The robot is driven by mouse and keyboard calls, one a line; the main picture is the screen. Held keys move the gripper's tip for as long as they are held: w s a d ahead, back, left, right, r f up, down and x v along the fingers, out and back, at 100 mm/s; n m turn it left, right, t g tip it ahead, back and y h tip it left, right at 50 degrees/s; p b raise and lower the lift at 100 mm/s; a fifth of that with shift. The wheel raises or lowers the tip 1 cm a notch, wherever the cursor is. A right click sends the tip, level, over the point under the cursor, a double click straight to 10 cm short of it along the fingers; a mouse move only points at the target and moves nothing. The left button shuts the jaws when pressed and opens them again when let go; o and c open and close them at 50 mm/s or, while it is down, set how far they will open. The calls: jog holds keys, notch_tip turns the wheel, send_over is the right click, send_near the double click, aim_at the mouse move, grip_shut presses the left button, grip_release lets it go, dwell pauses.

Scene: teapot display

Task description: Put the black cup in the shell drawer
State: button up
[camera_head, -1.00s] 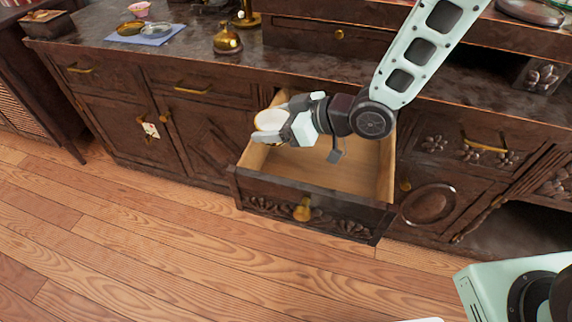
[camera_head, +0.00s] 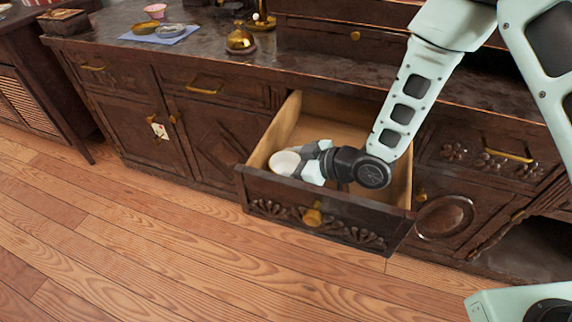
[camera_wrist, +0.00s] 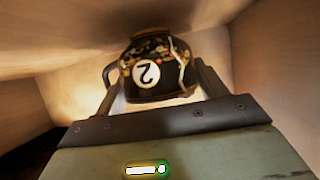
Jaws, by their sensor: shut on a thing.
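The black cup (camera_wrist: 157,82) has a white circle with a 2 and a band of coloured pattern, seen in the wrist view. In the head view the cup (camera_head: 284,162) shows its pale inside, its opening turned toward the camera. My gripper (camera_head: 313,163) is shut on the cup, a finger at each side of it. The shell drawer (camera_head: 272,208), with shell carvings and a brass pull on its front, is pulled open. The cup and gripper are inside the drawer, low at its left front part. Whether the cup touches the drawer floor cannot be told.
Pale wooden drawer walls (camera_head: 402,180) stand close around my gripper. The wooden floor in front is clear.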

jog(key=shift+f, duration=0.15)
jog(key=o, duration=1)
jog(key=shift+r, duration=0.2)
jog(key=shift+s+d+r, duration=0.1)
jog(key=shift+d+r, duration=0.05)
jog(key=shift+d, duration=0.1)
jog(key=p+v, duration=0.2)
jog(key=v, duration=0.5)
